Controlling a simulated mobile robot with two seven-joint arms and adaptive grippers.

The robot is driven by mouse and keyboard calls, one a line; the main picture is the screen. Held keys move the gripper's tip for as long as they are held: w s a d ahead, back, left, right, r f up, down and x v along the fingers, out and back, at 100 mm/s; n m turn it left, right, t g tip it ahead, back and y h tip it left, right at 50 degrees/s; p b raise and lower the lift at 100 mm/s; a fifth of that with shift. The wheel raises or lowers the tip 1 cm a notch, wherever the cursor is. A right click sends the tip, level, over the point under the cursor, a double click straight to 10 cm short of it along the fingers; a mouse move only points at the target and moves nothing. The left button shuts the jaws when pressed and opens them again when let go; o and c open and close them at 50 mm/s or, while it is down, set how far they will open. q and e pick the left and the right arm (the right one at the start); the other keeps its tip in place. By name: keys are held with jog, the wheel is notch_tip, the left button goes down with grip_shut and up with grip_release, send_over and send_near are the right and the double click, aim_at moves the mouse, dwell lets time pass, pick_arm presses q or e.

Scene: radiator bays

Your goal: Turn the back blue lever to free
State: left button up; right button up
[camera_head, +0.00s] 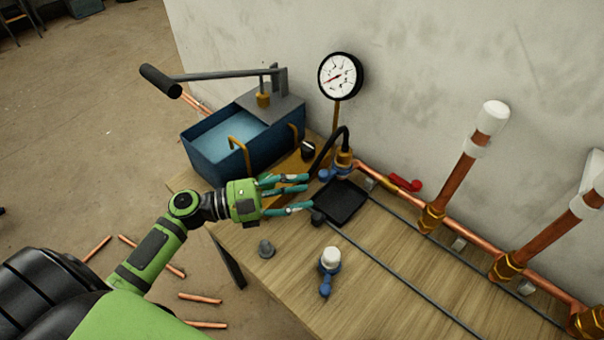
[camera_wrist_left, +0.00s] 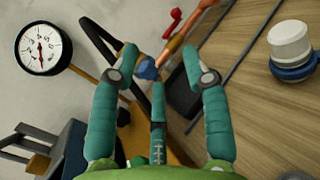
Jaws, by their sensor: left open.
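The back blue lever (camera_head: 332,174) sits at the base of a brass valve (camera_head: 344,158) beside the wall-side copper pipe. In the left wrist view the blue lever (camera_wrist_left: 147,68) shows beyond my fingertips, between the two outer fingers. My left gripper (camera_head: 296,192) has green-blue padded fingers that are spread and empty; they point at the lever from the left, seemingly a little short of it. The fingers also frame the wrist view (camera_wrist_left: 160,75). Whether any finger touches the lever I cannot tell. My right gripper is not in view.
A black tray (camera_head: 341,203) lies just right of the fingers. A front blue lever (camera_head: 326,286) with a white cap stands nearer. A blue pump tank (camera_head: 215,150), a gauge (camera_head: 340,76) and a red lever (camera_head: 405,183) are around. Copper risers stand at right.

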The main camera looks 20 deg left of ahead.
pick_arm(q)
jog(key=d+r+m+g+y+p, duration=0.2)
jog(key=d+r+m+g, duration=0.2)
jog(key=d+m+g, duration=1.4)
notch_tip(320, 180, up, 3)
jog(key=m+t+y+p, duration=0.2)
jog(key=m+t+y, duration=0.5)
jog(key=m+y, duration=0.9)
send_over(324, 172)
jog(key=m+h, duration=0.3)
jog(key=shift+a+f, duration=0.1)
jog(key=shift+a, duration=0.05)
notch_tip(324, 172, down, 7)
jog(key=shift+r+p, duration=0.15)
jog(key=shift+p, duration=0.55)
grip_shut()
